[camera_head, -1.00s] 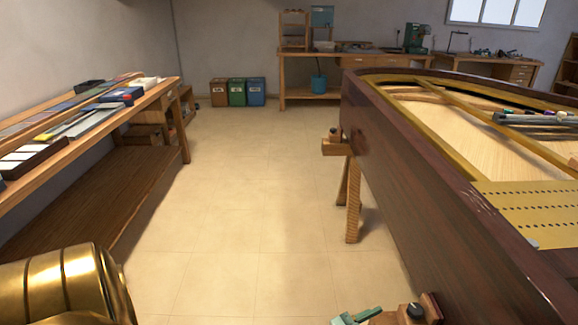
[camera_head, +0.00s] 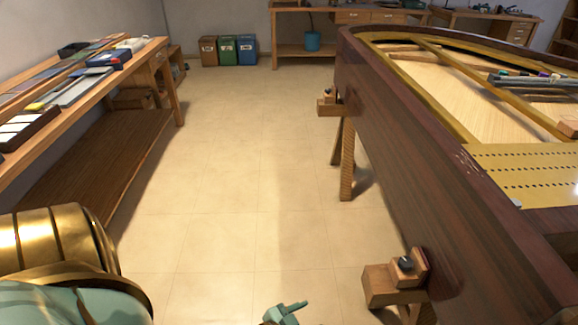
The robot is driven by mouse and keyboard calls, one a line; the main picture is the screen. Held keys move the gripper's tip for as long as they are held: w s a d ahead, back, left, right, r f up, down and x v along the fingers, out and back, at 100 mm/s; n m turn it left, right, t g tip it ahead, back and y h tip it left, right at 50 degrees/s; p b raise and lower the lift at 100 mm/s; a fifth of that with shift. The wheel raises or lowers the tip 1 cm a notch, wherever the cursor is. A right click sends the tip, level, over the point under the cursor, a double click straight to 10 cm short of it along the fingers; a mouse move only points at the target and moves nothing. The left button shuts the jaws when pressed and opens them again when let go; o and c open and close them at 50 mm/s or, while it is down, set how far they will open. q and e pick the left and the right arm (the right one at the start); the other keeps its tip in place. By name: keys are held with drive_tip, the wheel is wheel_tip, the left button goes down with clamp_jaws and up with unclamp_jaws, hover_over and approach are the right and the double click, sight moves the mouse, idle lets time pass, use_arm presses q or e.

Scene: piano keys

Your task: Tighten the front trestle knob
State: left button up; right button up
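The near trestle (camera_head: 378,286) is a wooden block on legs against the piano's side, at the lower right. Its dark knob (camera_head: 405,263) sits on top of the block. A teal gripper tip (camera_head: 286,313), which appears to be my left gripper's, shows at the bottom edge, left of the trestle and apart from the knob. Most of it is cut off by the frame, so I cannot tell whether it is open. My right gripper is out of view. A second trestle (camera_head: 347,165) with a similar knob (camera_head: 328,92) stands farther back.
The dark piano case (camera_head: 400,150) fills the right side. A long workbench (camera_head: 95,150) with tools runs along the left. The tiled floor between them is clear. Several bins (camera_head: 228,50) and another bench (camera_head: 303,20) stand at the back.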

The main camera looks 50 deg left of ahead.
use_arm(q)
drive_tip(key=shift+g+y, duration=0.4)
drive_tip(key=shift+g, duration=0.2)
drive_tip(key=shift+s+a+f, duration=0.35)
drive_tip(key=shift+s+f, duration=0.4)
drive_tip(key=shift+f, duration=0.05)
drive_tip(key=shift+s+a+f, duration=0.3)
drive_tip(key=shift+s+f, duration=0.45)
